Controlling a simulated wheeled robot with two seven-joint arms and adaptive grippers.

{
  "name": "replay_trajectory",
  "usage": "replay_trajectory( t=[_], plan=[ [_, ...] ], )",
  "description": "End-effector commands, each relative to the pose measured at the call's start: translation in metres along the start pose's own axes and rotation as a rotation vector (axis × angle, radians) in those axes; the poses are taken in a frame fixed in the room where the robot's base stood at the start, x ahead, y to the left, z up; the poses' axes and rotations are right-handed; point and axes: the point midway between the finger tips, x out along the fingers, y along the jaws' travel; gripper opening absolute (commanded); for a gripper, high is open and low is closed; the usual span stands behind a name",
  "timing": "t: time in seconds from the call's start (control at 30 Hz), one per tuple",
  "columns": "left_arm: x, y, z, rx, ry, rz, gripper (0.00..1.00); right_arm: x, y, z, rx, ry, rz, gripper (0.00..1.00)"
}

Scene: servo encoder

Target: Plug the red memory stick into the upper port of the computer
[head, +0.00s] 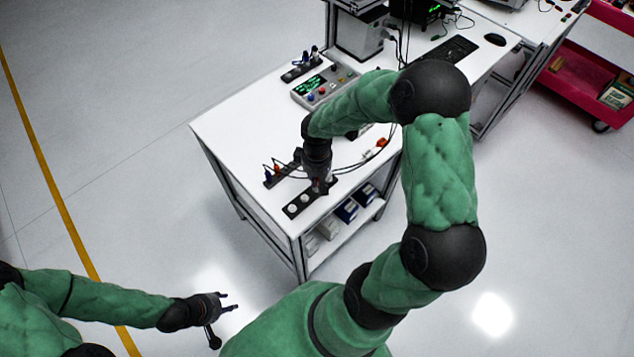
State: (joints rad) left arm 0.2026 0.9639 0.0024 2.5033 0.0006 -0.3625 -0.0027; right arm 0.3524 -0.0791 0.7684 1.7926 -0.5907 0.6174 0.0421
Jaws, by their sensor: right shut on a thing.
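My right gripper (320,187) points down over the front part of the white table, at a black strip (297,207) with pale round spots. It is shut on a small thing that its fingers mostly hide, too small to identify. I cannot pick out the red memory stick for certain. A grey box-shaped unit (360,36) at the back of the table may be the computer; its ports cannot be made out. My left gripper (230,301) is open and empty, out over the floor at the lower left, away from the table.
A control box with a green display (325,86) stands behind my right gripper. Another black strip (283,170) holds small blue and red plugs with cables. An orange-red connector (381,143) lies at the right. A keyboard (447,51) lies further back. The table's left part is clear.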

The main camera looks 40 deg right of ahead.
Motion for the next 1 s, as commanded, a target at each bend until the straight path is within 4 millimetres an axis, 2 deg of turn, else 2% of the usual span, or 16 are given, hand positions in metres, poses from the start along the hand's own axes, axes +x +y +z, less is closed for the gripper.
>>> replay_trajectory(
  t=[1.0],
  plan=[
    [-0.032, 0.011, 0.001, 0.000, 0.000, 0.000, 0.40, -0.045, -0.001, 0.000, -0.002, -0.001, -0.001, 0.00]
  ],
)
